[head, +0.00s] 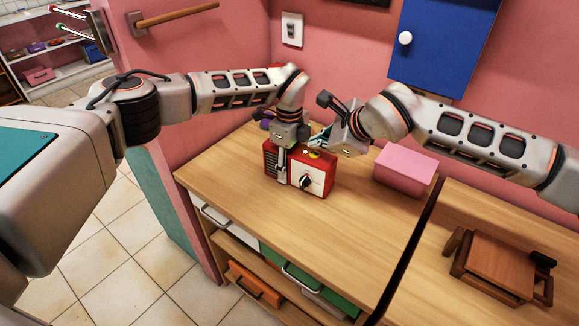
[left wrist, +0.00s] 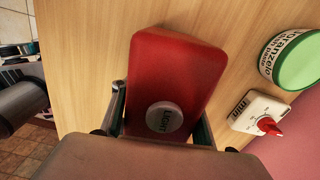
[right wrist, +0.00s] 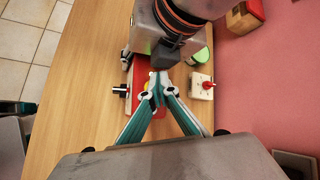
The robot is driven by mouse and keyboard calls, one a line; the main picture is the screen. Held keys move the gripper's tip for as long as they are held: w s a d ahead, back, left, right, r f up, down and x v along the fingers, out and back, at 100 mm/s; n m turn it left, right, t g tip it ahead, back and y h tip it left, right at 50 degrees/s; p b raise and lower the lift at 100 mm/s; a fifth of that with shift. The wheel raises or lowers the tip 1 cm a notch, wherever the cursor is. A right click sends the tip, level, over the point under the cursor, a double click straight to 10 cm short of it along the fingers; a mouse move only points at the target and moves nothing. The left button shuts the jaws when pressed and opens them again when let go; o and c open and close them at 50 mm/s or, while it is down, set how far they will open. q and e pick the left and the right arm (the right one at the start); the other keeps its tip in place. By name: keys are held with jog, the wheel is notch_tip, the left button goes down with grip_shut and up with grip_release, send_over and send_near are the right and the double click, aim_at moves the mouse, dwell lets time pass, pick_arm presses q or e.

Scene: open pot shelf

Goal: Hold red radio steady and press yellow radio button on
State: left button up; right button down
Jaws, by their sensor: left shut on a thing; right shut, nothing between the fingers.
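The red radio (head: 320,168) stands on the wooden counter, its white front panel and dark knob facing out. My left gripper (head: 283,160) is shut on it from above, with one finger down the front. In the left wrist view the radio's red top (left wrist: 175,65) sits between the fingers, with a grey button marked LIGHT (left wrist: 164,117). A small yellow button (head: 312,153) shows at the radio's top in the head view. My right gripper (head: 318,141) is shut and empty, its tips (right wrist: 157,88) close over the radio's top. I cannot tell whether they touch the button.
A pink box (head: 405,170) stands right of the radio. Behind it, the left wrist view shows a green can (left wrist: 293,60) and a white timer with a red knob (left wrist: 258,115). A small brown wooden stand (head: 495,265) is at far right. The counter front is clear.

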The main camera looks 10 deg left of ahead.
aim_at(316, 155)
jog(key=shift+r, duration=2.8)
pick_arm(q)
jog(key=o, duration=1.8)
